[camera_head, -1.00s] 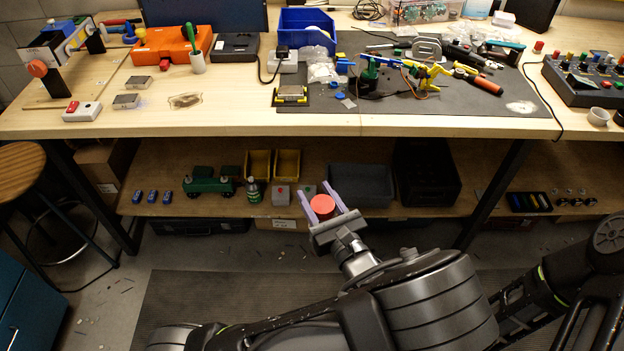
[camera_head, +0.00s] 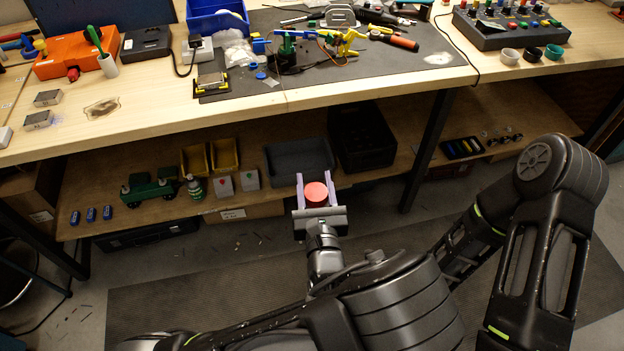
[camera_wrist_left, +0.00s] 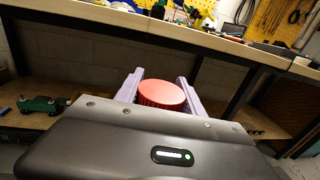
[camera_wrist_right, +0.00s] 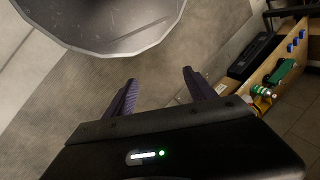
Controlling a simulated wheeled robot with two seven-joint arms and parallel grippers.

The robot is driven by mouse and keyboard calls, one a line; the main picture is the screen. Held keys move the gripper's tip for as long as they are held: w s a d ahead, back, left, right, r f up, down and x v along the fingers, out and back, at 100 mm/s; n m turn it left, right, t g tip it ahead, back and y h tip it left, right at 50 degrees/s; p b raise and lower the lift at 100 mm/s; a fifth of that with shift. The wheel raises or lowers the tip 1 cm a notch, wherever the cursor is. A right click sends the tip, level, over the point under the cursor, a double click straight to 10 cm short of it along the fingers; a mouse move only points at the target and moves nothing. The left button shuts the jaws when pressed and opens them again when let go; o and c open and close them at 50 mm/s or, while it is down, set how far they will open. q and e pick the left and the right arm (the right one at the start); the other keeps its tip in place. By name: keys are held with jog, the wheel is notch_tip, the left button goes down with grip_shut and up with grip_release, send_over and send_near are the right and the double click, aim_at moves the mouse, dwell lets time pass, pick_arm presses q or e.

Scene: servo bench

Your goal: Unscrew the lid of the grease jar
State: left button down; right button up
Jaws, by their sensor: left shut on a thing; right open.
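The grease jar shows as a round red lid (camera_head: 316,194), seen from above, between the purple fingers of my left gripper (camera_head: 315,175). The gripper is shut on it and holds it in the air in front of the lower shelf. In the left wrist view the red ribbed lid (camera_wrist_left: 161,95) stands between the two fingers; the jar's body below it is hidden. My right gripper (camera_wrist_right: 159,77) shows in the right wrist view, open and with nothing between its fingers. In the head view its fingers are not visible.
The workbench (camera_head: 150,130) stands ahead, with tools on a dark mat (camera_head: 330,85). The lower shelf (camera_head: 130,215) holds a green toy-like vehicle (camera_head: 150,188), yellow bins (camera_head: 210,157), a green-and-white container (camera_head: 194,187) and a grey tray (camera_head: 298,160). Air around the held jar looks free.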

jog(key=w+d+r+m+t+h, duration=0.1)
jog(key=w+r+m+t+h, duration=0.1)
jog(key=w+m, duration=0.5)
jog(key=w+d+r+m+t+h, duration=0.15)
jog(key=w+m, duration=0.25)
jog(key=w, duration=0.7)
jog(key=w+d+r+m+t+h, duration=0.35)
jog(key=w+r+m, duration=0.75)
jog(key=m, duration=0.4)
jog(key=s+a+r+m+g+y, duration=0.1)
jog(key=s+a+r+m+g, duration=0.1)
jog(key=a+r+m, duration=0.3)
jog(key=s+a+r+m+g+y, duration=0.1)
jog(key=s+a+r+m+g, duration=0.2)
jog(key=a+r+m, duration=0.3)
jog(key=s+a+r+m+g, duration=0.2)
jog(key=s+a+r+m, duration=0.2)
jog(key=r+m, duration=0.5)
jog(key=shift+s+a+r+m+g+y, duration=0.1)
jog(key=shift+s+a+m+g+y, duration=0.1)
jog(key=shift+a+m, duration=0.4)
jog(key=shift+s+a+m+g+y, duration=0.1)
jog(key=shift+a+m+g+y, duration=0.1)
jog(key=shift+a+m, duration=0.35)
